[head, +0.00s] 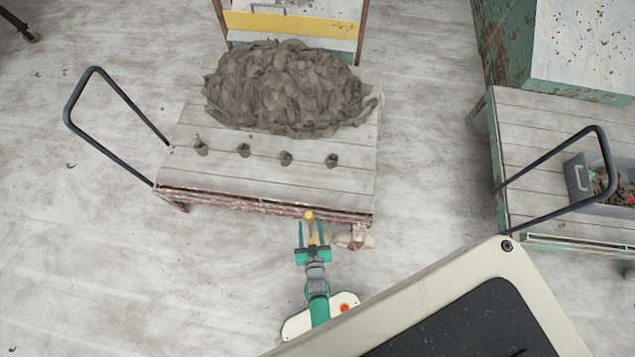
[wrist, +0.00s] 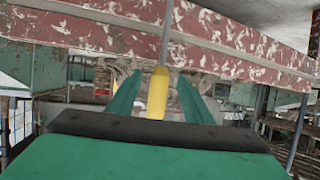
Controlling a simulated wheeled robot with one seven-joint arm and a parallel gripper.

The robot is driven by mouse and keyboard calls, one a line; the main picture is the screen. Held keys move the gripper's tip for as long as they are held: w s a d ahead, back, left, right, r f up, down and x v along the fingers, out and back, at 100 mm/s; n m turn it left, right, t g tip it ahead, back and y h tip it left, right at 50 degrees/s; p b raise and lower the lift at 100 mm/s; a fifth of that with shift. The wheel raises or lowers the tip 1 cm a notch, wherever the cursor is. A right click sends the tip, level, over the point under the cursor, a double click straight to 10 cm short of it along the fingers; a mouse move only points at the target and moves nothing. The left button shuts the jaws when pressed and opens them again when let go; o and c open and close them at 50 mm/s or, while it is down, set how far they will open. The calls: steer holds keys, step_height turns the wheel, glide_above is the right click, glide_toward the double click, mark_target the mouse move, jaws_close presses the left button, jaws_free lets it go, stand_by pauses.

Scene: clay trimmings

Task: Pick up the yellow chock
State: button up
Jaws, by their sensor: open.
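The yellow chock (head: 309,215) shows in the head view at the near edge of the wooden cart, as a small yellow form by my gripper's tips. My gripper (head: 312,228) is open, with its green fingers pointing at the cart. In the wrist view the yellow chock (wrist: 157,92) is a narrow upright strip between the two open fingers (wrist: 159,78). I see no finger closed on it. Its lower end is hidden behind the dark edge of my gripper, and I cannot tell what it rests on.
The low cart (head: 265,170) carries a large heap of clay trimmings (head: 288,88) and several small clay lumps (head: 285,158). Its worn red edge (wrist: 230,35) hangs above my fingers. A second cart with a grey bin (head: 578,178) stands at the right. Open floor lies left.

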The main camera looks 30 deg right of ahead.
mark_target(309, 223)
steer(key=shift+x, duration=1.9)
steer(key=shift+r, duration=0.1)
jaws_close()
steer(key=shift+w, duration=0.1)
